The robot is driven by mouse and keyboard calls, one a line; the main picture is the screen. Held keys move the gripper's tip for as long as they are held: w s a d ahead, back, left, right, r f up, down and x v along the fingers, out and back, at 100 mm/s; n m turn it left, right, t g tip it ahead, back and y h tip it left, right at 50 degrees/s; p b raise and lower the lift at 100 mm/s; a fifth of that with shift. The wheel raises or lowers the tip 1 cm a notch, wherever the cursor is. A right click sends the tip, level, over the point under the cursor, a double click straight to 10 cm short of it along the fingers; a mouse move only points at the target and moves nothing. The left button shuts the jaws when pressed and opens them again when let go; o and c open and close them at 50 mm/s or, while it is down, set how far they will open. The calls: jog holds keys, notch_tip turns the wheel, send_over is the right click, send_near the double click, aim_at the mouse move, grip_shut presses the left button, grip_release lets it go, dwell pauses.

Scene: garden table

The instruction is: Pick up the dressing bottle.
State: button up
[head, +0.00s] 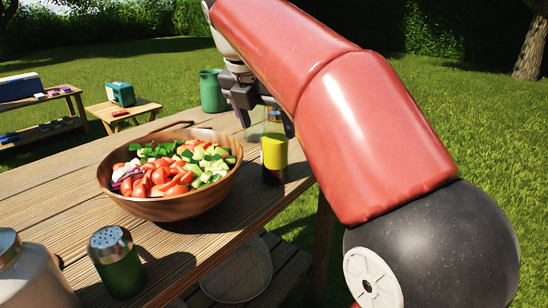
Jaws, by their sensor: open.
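The dressing bottle (274,153), clear with a yellow layer over a dark one, stands upright near the right edge of the wooden table (60,203). My gripper (266,122) is open, fingers pointing down at the bottle's upper part. One finger shows to the left of the bottle's top and the other to its right. I cannot tell whether either finger touches it. My red arm crosses in front and hides part of the gripper.
A wooden bowl of salad (170,205) stands left of the bottle. A green shaker (117,265) and a pale jar (30,280) are at the near edge. A green jug (212,91) stands behind. A round plate (240,275) lies lower, below the tabletop.

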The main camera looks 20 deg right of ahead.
aim_at(271, 128)
jog(key=x, duration=0.2)
jog(key=b+x, duration=0.1)
jog(key=x, duration=0.1)
jog(key=shift+w+d+f, duration=0.1)
jog(key=shift+d, duration=0.3)
jog(key=shift+c, duration=0.4)
grip_shut()
